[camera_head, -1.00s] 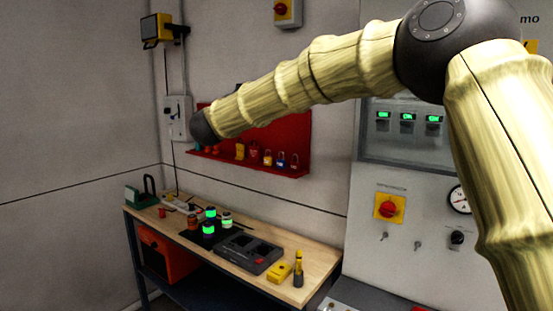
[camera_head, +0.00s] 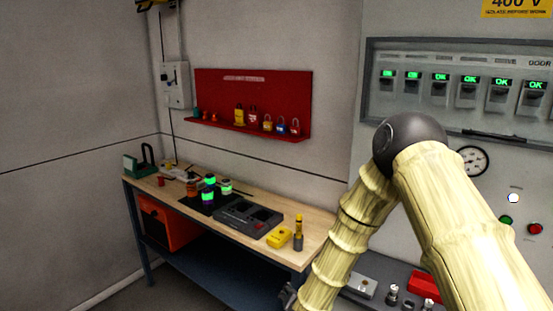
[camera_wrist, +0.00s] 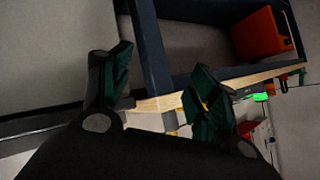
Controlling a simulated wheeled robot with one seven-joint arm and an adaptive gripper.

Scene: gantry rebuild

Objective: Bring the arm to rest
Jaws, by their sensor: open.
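My arm (camera_head: 365,215), with pale bamboo-like links and a dark elbow joint, bends at the right of the head view. Its forearm slopes down to the left, in front of the grey cabinet and close to the bench's right end. My gripper (camera_wrist: 160,78) is open and empty in the wrist view, its two dark green fingers spread apart. A bench corner shows beyond the gap between them. In the head view only a small dark part of the hand shows at the bottom edge.
The wooden workbench (camera_head: 267,251) carries green-lit cylinders (camera_head: 209,181), a dark tray device (camera_head: 249,218), a yellow box (camera_head: 279,237) and a yellow-topped tool (camera_head: 298,233). An orange bin (camera_head: 172,238) sits beneath. A red padlock board (camera_head: 252,95) hangs behind. The cabinet (camera_head: 372,20) stands right.

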